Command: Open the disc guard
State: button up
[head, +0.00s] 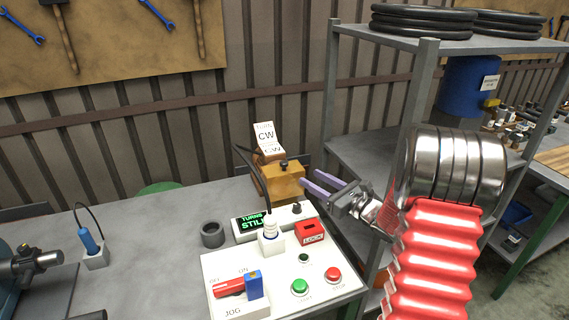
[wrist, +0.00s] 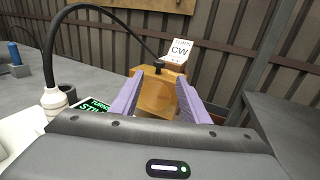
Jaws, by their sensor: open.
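My gripper (head: 314,182) is open, with its two purple fingers pointing left towards a yellow-orange box (head: 284,183) at the back of the bench. In the wrist view the same box (wrist: 158,95) shows between and beyond the fingers. I see nothing clearly between the fingers, and I cannot tell whether they touch the box. A white "CW" sign (head: 265,138) stands above the box. I cannot tell for sure which part is the disc guard.
A white control panel (head: 232,270) with buttons, a red lock piece (head: 311,233) and a lit display (head: 252,223) stands in front of the box. A black cable arcs beside the box. A dark ring (head: 212,235) lies on the bench. Grey shelves (head: 365,150) stand on the right.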

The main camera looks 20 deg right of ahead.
aim_at(287, 163)
jog(key=shift+w, duration=0.1)
jog(key=x, duration=1.3)
jog(key=shift+w+a, duration=0.2)
jog(key=shift+w, duration=0.1)
jog(key=shift+c, duration=0.3)
grip_shut()
jog(key=shift+d+r, duration=0.1)
jog(key=shift+d, duration=0.1)
